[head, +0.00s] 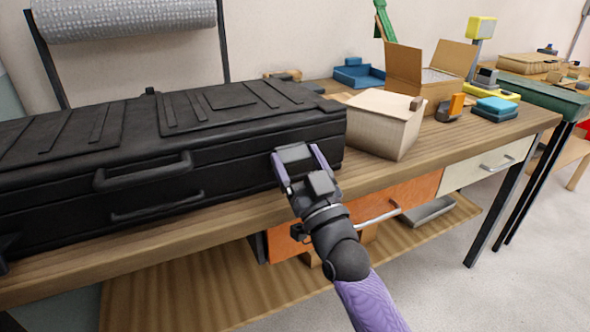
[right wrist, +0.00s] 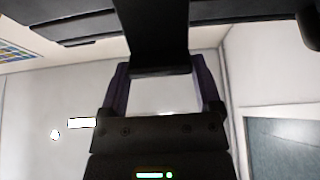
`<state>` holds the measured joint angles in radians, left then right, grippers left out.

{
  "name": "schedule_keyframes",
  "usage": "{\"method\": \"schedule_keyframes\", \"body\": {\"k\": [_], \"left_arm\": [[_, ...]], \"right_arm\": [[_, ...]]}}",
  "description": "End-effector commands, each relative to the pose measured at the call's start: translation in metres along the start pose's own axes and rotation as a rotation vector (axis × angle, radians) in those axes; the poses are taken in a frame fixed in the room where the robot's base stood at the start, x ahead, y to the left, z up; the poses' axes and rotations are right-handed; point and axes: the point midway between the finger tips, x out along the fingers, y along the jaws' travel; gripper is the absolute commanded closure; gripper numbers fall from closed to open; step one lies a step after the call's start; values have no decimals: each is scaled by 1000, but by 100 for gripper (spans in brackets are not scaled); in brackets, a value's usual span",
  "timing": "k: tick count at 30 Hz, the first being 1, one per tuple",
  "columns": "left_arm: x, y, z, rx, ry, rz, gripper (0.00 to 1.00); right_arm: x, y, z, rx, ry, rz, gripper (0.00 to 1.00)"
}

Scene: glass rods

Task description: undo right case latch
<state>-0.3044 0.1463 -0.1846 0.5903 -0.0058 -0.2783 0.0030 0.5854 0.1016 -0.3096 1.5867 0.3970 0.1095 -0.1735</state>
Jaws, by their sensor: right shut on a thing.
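The black case (head: 190,135) lies closed on the wooden workbench, with two handles on its front. My right gripper (head: 300,155) is at the right end of the case's front, its purple fingers on both sides of a dark part. In the right wrist view, my right gripper (right wrist: 163,85) is shut on the right latch (right wrist: 157,40), a black piece that hangs from the case's edge between the fingers. The gripper hides most of the latch in the head view. My left gripper is not in view.
A beige box (head: 385,120) stands on the bench (head: 420,150) just right of the case. Behind it are an open cardboard box (head: 432,82) and blue trays (head: 358,75). An orange drawer (head: 415,190) with a handle is below the bench top, near my right arm.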

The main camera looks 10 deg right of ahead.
Motion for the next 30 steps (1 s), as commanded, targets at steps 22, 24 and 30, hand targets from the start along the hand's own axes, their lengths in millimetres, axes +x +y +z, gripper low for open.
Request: {"method": "schedule_keyframes", "body": {"k": [22, 24, 30], "left_arm": [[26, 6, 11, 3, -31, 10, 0], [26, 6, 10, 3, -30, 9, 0], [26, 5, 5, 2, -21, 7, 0]], "right_arm": [[-9, 0, 8, 0, 118, 0, 100], [-9, 0, 8, 0, 117, 0, 100], [-9, 0, 7, 0, 121, 0, 0]]}}
